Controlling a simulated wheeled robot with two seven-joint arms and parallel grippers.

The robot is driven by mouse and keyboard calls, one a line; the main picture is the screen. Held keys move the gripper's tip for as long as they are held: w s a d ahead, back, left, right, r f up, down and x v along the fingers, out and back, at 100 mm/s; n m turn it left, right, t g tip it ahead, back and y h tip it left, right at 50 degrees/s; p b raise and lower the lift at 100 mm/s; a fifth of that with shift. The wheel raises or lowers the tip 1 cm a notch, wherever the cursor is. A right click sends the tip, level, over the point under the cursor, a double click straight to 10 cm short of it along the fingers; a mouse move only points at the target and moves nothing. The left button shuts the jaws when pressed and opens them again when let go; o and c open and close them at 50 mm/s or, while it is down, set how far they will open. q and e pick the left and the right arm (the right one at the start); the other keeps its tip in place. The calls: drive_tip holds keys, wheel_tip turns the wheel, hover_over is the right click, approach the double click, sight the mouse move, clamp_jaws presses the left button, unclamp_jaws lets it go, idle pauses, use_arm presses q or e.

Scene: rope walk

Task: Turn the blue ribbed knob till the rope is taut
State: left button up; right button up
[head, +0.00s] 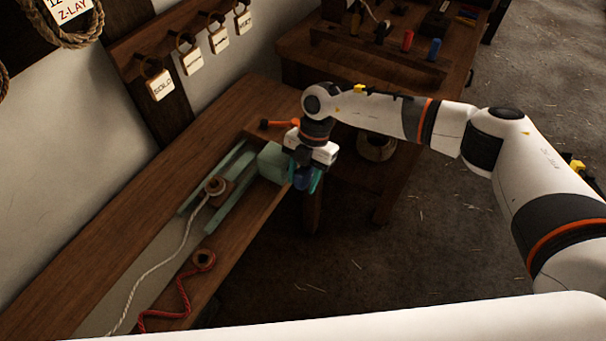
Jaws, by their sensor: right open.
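The blue ribbed knob (303,181) shows at the right end of the pale green block (273,161) on the bench. My right gripper (306,181) is at the knob, with its open fingers on either side of it. Whether the fingers touch the knob cannot be told, and the gripper body hides part of it. The whitish rope (172,253) runs from the lower left up to a brown fitting (219,190) between the green rails. It lies in a slight curve. My left gripper is not in view.
A red rope (184,290) with a round brown end piece (203,259) lies on the bench (75,290). An orange-handled part (279,124) is behind the green block. A wooden table (300,45) with tools stands at the back. Labelled tags hang on the wall. The floor at right is open.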

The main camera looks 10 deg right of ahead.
clamp_jaws()
drive_tip(key=shift+f+g+y+b, duration=0.1)
drive_tip(key=shift+g+y+b, duration=1)
drive_tip(key=shift+g+b, duration=0.8)
drive_tip(key=g+y+b, duration=0.1)
drive_tip(key=b, duration=0.2)
drive_tip(key=shift+r+g+y+b, duration=0.3)
drive_tip(key=shift+g+y+b, duration=0.05)
drive_tip(key=shift+g+y, duration=0.05)
drive_tip(key=shift+r, duration=0.1)
unclamp_jaws()
